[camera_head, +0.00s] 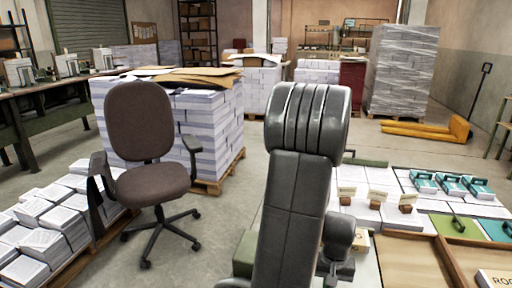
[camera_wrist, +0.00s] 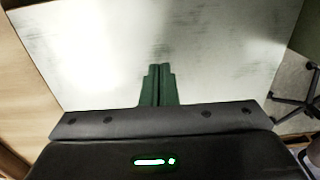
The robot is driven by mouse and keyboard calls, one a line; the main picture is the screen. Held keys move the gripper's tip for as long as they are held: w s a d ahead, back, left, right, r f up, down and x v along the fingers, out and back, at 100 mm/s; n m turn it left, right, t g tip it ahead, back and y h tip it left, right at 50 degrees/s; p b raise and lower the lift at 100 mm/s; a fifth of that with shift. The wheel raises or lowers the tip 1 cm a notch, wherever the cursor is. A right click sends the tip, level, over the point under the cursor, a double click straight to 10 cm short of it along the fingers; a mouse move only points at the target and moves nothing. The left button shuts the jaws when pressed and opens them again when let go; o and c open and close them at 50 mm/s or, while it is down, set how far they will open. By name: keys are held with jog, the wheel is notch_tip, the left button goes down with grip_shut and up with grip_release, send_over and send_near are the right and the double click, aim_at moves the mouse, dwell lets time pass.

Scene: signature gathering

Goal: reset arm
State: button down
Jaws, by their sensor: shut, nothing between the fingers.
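My arm stands folded upright in the middle of the head view and hides part of the table behind it. My gripper (camera_wrist: 158,88) shows in the wrist view with its two dark green fingers together and nothing between them. It is above a pale, scuffed surface (camera_wrist: 215,45), apart from any object as far as I can tell. In the head view my gripper cannot be made out behind the arm links.
A brown office chair (camera_head: 147,130) stands left of my arm. Paper stacks on a pallet (camera_head: 225,178) stand behind it. At right are a wooden tray (camera_head: 411,262), teal items (camera_head: 452,186) and small card holders (camera_head: 378,196). A yellow pallet jack (camera_head: 425,130) stands farther back.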

jog(key=w+r+p, duration=0.1)
jog(key=w+r, duration=0.1)
jog(key=r, duration=0.4)
jog(key=w+d+r+p, duration=0.1)
jog(key=w+r, duration=0.2)
jog(key=r, duration=0.3)
jog(key=shift+d+p, duration=0.3)
jog(key=shift+a, duration=0.1)
